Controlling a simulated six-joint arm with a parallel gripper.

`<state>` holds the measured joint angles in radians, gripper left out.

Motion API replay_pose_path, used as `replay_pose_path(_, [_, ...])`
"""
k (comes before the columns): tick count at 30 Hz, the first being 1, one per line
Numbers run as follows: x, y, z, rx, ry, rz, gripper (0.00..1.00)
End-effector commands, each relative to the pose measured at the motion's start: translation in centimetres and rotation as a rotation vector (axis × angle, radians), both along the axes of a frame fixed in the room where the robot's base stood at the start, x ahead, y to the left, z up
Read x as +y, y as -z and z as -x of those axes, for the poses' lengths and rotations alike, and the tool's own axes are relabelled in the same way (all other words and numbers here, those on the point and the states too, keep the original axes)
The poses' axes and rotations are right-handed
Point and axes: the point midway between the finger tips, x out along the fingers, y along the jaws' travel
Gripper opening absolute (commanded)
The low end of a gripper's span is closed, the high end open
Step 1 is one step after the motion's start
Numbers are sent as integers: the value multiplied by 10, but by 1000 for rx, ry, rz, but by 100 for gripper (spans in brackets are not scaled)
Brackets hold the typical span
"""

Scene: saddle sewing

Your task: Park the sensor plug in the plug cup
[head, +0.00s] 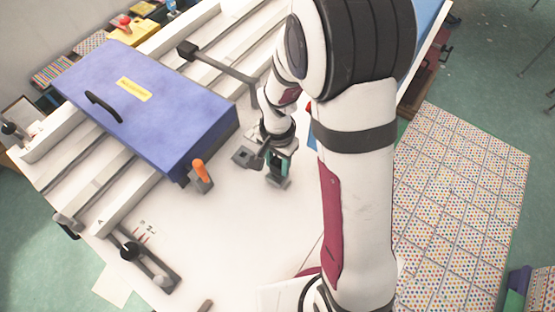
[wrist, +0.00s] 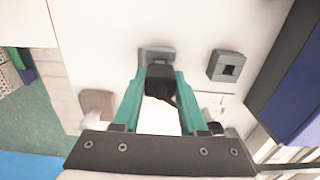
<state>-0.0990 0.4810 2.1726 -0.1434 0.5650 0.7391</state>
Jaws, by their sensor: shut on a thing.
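My gripper (head: 278,166) is low over the white table, right of the blue box. In the wrist view its teal fingers (wrist: 160,76) are shut on a black plug (wrist: 161,84); I take it for the sensor plug. A grey block (wrist: 157,52) lies just beyond the plug; it also shows below my gripper in the head view (head: 279,184). I cannot tell whether plug and block touch. A second grey block with a dark square opening (wrist: 228,66) stands apart, toward the blue box, also in the head view (head: 243,158). Which block is the plug cup is unclear.
The large blue box (head: 150,100) with a black handle stands at left. An orange-handled clamp (head: 201,173) is at its near corner. A dark bar (head: 220,68) crosses behind my gripper. The white table (head: 225,225) is clear in front.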

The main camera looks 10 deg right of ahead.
Motion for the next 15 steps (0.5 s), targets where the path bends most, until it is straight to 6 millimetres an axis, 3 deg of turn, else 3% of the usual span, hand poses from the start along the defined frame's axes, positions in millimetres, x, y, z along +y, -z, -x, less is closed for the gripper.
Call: replay_pose_path(15, [0, 12, 0, 1, 0, 1, 0])
